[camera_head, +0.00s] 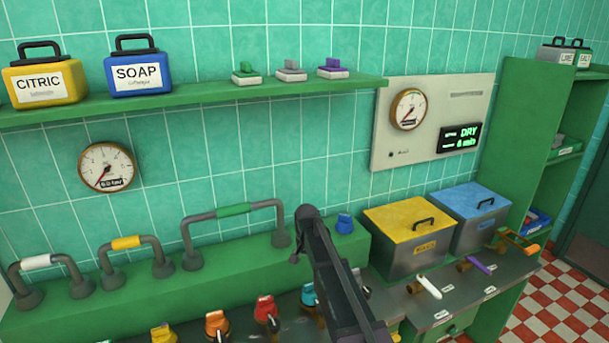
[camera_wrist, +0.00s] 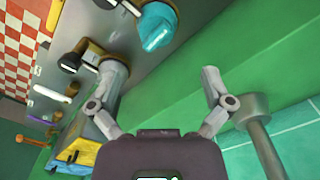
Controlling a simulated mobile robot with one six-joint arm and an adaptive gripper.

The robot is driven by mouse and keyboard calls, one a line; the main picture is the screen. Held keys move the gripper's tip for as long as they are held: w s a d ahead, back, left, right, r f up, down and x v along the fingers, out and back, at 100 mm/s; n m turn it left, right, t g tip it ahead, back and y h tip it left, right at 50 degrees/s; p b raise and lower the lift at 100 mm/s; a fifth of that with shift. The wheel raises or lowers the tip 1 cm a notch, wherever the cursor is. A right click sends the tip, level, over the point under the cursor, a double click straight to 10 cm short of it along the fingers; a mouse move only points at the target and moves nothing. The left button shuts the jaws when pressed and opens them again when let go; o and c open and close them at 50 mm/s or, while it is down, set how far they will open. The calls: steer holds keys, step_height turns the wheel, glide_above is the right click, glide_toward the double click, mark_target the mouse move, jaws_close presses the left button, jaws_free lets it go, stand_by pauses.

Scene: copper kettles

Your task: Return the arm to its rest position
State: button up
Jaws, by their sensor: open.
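My gripper (camera_wrist: 162,70) shows in the wrist view with its two grey fingers spread wide and nothing between them. Beyond the fingers are the green ledge and the grey counter with a cyan knob (camera_wrist: 157,27). A grey pipe post (camera_wrist: 257,120) stands close by the right finger. In the head view my dark arm (camera_head: 335,265) reaches up from the bottom edge in front of the counter, its upper end beside the green-gripped pipe handle (camera_head: 234,210). I cannot make out the fingers in that view.
Several coloured knobs, including a red one (camera_head: 266,308), line the counter front. A yellow-lidded bin (camera_head: 395,258) and a blue-lidded bin (camera_head: 468,238) stand right of my arm. A green shelf (camera_head: 200,102) runs above, with open wall between it and the handles.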

steer(key=s+d+n, duration=0.2)
steer(key=s+d, duration=0.6)
steer(key=s, duration=0.4)
steer(key=s+d+n, duration=0.2)
steer(key=s+d, duration=0.6)
steer(key=s, duration=0.4)
steer(key=shift+s+d+f+b, duration=0.2)
steer(key=shift+s+f+b, duration=0.15)
steer(key=c, duration=0.6)
